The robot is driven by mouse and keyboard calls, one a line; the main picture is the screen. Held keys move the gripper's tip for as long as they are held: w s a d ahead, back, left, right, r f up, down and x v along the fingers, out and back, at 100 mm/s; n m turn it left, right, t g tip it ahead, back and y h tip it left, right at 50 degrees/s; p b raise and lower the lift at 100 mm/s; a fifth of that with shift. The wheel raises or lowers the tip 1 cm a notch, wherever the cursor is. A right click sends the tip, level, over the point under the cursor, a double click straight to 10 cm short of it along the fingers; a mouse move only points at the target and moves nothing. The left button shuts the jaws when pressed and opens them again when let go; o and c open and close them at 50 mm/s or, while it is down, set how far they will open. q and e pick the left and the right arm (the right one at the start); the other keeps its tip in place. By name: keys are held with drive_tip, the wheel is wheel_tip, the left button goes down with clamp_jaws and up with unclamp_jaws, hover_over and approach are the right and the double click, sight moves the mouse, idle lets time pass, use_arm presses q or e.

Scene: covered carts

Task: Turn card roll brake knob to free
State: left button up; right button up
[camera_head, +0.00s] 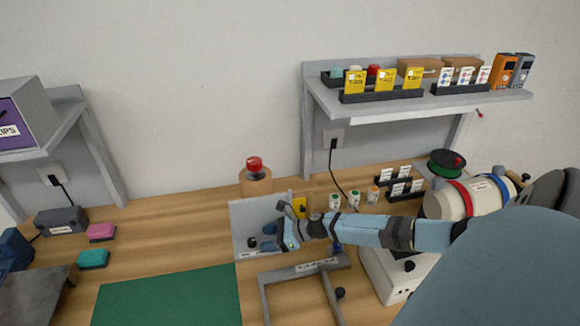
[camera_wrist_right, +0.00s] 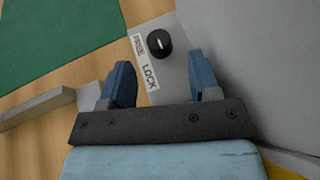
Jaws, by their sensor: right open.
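The brake knob is a small black round knob (camera_wrist_right: 159,43) with a white pointer mark, on a grey plate beside a white label reading FREE and LOCK (camera_wrist_right: 146,62). In the head view the knob (camera_head: 252,242) sits low on the grey bracket (camera_head: 240,222). I cannot tell for sure which word the pointer marks. My right gripper (camera_wrist_right: 162,78) is open and empty, its blue fingers apart. The knob appears just beyond the fingertips, between their lines, with no contact visible. In the head view the right gripper (camera_head: 276,238) is beside the knob. My left gripper is not in view.
A green mat (camera_head: 170,298) lies left of the bracket. A grey frame (camera_head: 265,298) stands in front. A red button on a wooden block (camera_head: 256,185) is behind. A white machine (camera_head: 385,275) and small labelled cups (camera_head: 353,200) are to the right.

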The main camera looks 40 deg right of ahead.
drive_tip(key=b+v, duration=0.1)
drive_tip(key=v, duration=0.7)
drive_tip(key=shift+s+d, duration=0.2)
drive_tip(key=shift+s+d+r, duration=0.25)
drive_tip(key=shift+s+d, duration=0.1)
drive_tip(key=shift+s, duration=0.05)
drive_tip(key=shift+s+d+r, duration=0.1)
drive_tip(key=shift+r, duration=0.05)
